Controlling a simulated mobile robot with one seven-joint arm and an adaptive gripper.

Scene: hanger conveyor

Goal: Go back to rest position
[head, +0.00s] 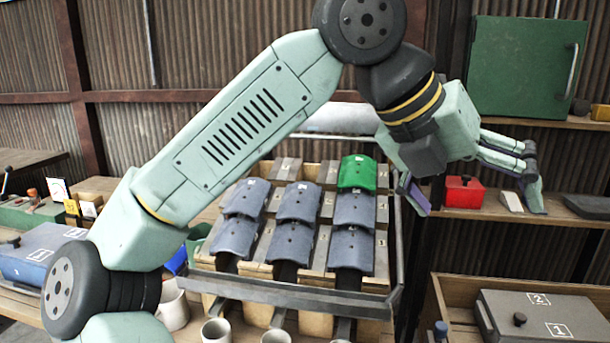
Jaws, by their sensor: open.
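My gripper (478,190) is at the right end of my arm, with its fingers spread wide apart and nothing between them. One finger points down beside the right edge of the rack, the other reaches right in front of the shelf. The slanted wooden rack (390,298) stands in the middle, below and left of my gripper. It holds several blue-grey curved pieces (351,250) in three columns. One green curved piece (357,173) lies at the top of the right column. My arm hides part of the rack's left side.
A red box (464,192) and a small whitish block (511,201) sit on the right shelf (560,217) near my gripper. A green cabinet (520,65) stands above. A grey lidded case (545,318) is at lower right. Pale cups (217,331) stand in front of the rack.

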